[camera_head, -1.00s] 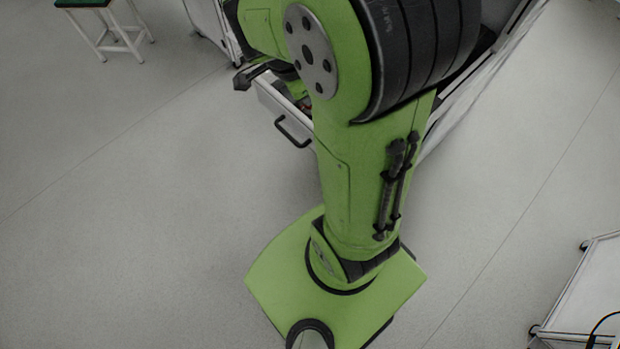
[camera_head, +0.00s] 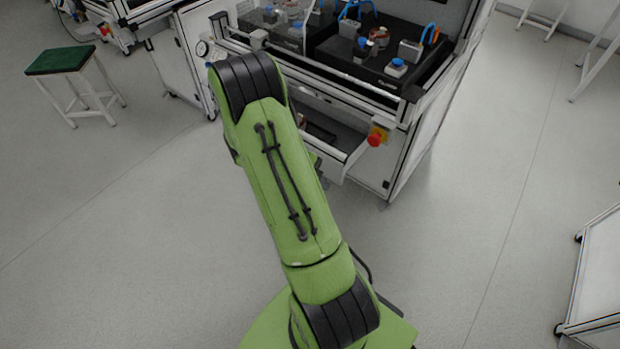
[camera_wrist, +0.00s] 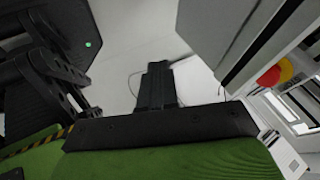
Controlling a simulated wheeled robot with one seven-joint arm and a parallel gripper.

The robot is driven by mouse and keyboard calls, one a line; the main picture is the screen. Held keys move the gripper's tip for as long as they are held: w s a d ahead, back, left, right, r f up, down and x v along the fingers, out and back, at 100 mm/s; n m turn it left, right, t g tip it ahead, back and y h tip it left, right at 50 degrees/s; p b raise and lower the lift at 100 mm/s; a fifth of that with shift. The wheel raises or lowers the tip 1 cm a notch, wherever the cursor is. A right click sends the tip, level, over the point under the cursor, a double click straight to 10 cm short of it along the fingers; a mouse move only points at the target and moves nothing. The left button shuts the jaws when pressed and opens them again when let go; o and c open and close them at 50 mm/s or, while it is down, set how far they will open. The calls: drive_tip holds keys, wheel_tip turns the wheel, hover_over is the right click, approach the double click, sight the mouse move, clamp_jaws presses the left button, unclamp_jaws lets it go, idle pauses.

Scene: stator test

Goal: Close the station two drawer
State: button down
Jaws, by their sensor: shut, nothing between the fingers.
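The workstation (camera_head: 400,165) stands at the top centre in the head view, with a low opening in its front. A pale drawer part (camera_head: 332,165) shows just right of my green arm. The arm covers most of the drawer, and its handle is not in sight, so I cannot tell how far out it stands. My gripper is hidden behind the arm in the head view. In the wrist view, the dark linkage of my gripper (camera_wrist: 72,88) shows at the left. It is shut and empty, and no drawer handle shows beside it.
A red emergency button (camera_head: 375,139) sits on the station front, also at the right in the wrist view (camera_wrist: 275,73). Black fixtures (camera_head: 365,65) stand on the worktop. A green-topped stool (camera_head: 58,60) is at left, a white cart (camera_head: 600,270) at right. Floor is clear between.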

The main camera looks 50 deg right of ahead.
sight(332, 174)
drive_tip(key=d, duration=0.4)
drive_tip(key=shift+s+d+f, duration=0.15)
drive_tip(key=shift+d+f, duration=0.05)
drive_tip(key=shift+f, duration=0.15)
drive_tip(key=shift+d, duration=0.1)
drive_tip(key=d+b, duration=0.1)
drive_tip(key=d, duration=0.3)
drive_tip(key=d+b, duration=0.1)
drive_tip(key=d, duration=0.3)
drive_tip(key=d+b, duration=0.2)
drive_tip(key=d, duration=0.3)
drive_tip(key=shift+w, duration=0.25)
drive_tip(key=shift+a, duration=0.1)
